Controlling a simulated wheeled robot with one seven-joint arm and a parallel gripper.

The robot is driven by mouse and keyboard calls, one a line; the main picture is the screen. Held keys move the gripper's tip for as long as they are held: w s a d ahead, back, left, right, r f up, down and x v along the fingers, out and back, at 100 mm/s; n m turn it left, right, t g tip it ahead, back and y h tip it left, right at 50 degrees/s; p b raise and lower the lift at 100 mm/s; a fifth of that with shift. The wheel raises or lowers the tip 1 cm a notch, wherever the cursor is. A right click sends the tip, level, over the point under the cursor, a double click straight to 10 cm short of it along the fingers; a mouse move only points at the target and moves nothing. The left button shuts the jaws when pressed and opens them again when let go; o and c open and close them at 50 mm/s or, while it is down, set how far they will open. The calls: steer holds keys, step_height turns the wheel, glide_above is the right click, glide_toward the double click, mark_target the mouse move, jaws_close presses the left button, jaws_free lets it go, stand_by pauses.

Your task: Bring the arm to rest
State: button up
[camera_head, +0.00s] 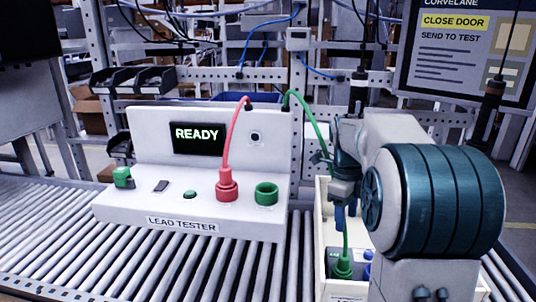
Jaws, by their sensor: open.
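My arm fills the right side of the picture. My gripper (344,212) points down above a white crate, open; the arm partly hides it. The lead tester (130,202) is a white console on the roller conveyor, its display (197,137) showing READY. A red plug (227,186) on a red lead stands upright at the console. The green socket (266,192) to its right looks empty. A green lead (318,122) runs from the console's top, passes behind my gripper and comes down to a green plug (343,264) in the crate. I see nothing held between the fingers.
The white crate (320,235) stands right of the tester, partly hidden by my arm. A screen (465,50) at upper right reads CLOSE DOOR and SEND TO TEST. Dark bins (133,79) hang on the rack behind. The rollers (60,235) at left are clear.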

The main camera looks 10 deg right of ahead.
steer(key=s+a+f+n+t, duration=0.1)
steer(key=s+a+n, duration=0.3)
steer(key=n, duration=0.5)
steer(key=s+a+f+n+t, duration=0.1)
steer(key=s+a+n, duration=0.3)
steer(key=s+n, duration=0.5)
steer(key=s+a+f+n+t+y, duration=0.1)
steer(key=s+a+n, duration=0.3)
steer(key=n, duration=0.5)
steer(key=s+f, duration=0.1)
steer(key=s, duration=0.1)
steer(key=shift+s+a+f+n+t+p, duration=0.3)
steer(key=shift+s+a+f+t, duration=0.05)
steer(key=shift+s+a+t, duration=0.05)
